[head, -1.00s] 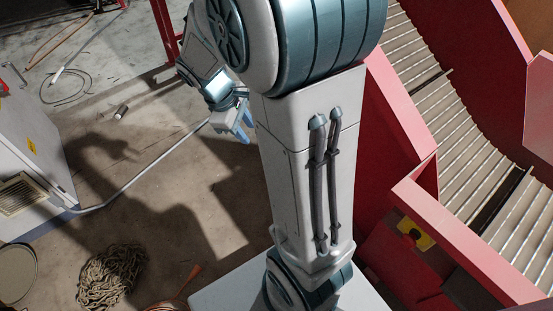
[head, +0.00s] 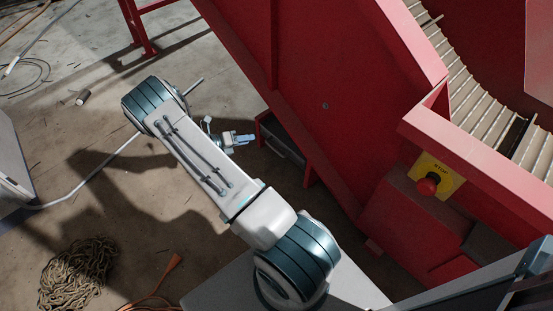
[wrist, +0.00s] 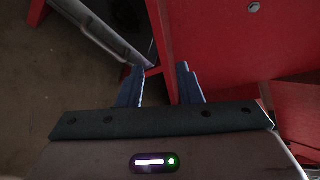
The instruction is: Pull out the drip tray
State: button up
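The drip tray (head: 279,146) is a dark, low box with a pale front edge, set in an opening under the red machine. In the wrist view the drip tray (wrist: 98,32) shows at upper left as a grey edge running diagonally. My gripper (head: 243,139) is just left of the tray in the head view. In the wrist view my gripper (wrist: 160,74) has its blue fingers apart with nothing held between them. The tray's edge runs down to near the left fingertip; I cannot tell whether they touch.
The red machine (head: 300,85) rises behind the tray, with a red leg beside the opening. A stop button (head: 428,186) is on its right side. A coiled rope (head: 77,272) and an orange cable (head: 160,283) lie on the floor. The floor left of the tray is mostly clear.

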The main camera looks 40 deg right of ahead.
aim_at(277, 150)
notch_tip(277, 150, down, 17)
jog(key=d+n+t+h+b, duration=0.25)
jog(key=n+b, duration=0.25)
jog(key=n, duration=0.3)
jog(key=shift+w+d+f+b, duration=0.15)
jog(key=shift+d+f+b, duration=0.5)
jog(key=shift+d, duration=1.55)
jog(key=shift+w+d+f+b, duration=0.15)
jog(key=shift+d+f+b, duration=0.4)
jog(key=shift+d, duration=1.6)
jog(key=shift+w+d+f+b, duration=0.15)
jog(key=shift+d+f+b, duration=0.5)
jog(key=shift+d, duration=1.55)
jog(key=shift+r, duration=0.25)
jog(key=shift+t, duration=0.35)
grip_shut()
